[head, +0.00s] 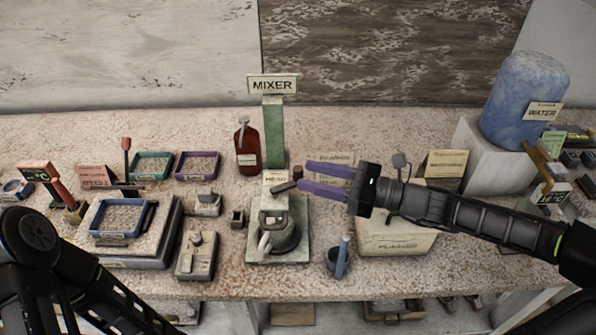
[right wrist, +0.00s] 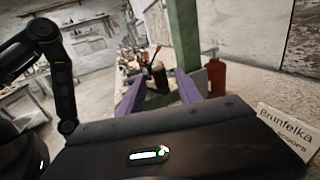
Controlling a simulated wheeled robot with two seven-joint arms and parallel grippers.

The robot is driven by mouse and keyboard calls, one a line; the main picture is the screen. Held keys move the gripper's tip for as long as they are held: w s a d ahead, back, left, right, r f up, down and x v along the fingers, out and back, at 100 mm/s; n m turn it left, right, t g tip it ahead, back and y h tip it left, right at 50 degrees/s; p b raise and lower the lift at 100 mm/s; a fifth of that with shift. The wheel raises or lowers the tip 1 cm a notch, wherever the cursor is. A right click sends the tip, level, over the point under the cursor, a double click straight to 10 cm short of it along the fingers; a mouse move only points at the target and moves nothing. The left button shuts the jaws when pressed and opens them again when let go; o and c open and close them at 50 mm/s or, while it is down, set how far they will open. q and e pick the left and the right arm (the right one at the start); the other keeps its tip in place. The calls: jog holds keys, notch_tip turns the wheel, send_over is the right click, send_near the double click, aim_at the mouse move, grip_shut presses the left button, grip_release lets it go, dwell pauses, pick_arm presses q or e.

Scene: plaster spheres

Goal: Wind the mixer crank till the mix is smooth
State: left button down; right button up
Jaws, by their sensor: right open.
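The mixer (head: 273,135) stands at the middle of the bench in the head view, with a green post and a MIXER sign (head: 272,85) on top. A dark bar (head: 286,186), apparently its crank, juts right from the mixer's head. A dark bowl (head: 283,236) sits low on the pale base; the mix in it cannot be made out. My right gripper (head: 305,176) has purple fingers, open, pointing left beside the crank bar; contact cannot be told. In the right wrist view the green post (right wrist: 185,35) rises behind the open fingers. My left gripper is out of view.
A red-brown bottle (head: 247,149) stands behind the mixer at left. A blue cup (head: 338,258) with a pestle-like stick is at front right. A plaster box (head: 398,236) lies under my right arm. A blue water tank (head: 523,98) is far right. Trays fill the left.

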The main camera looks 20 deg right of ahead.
aim_at(298, 173)
jog(key=shift+x, duration=1.9)
grip_shut()
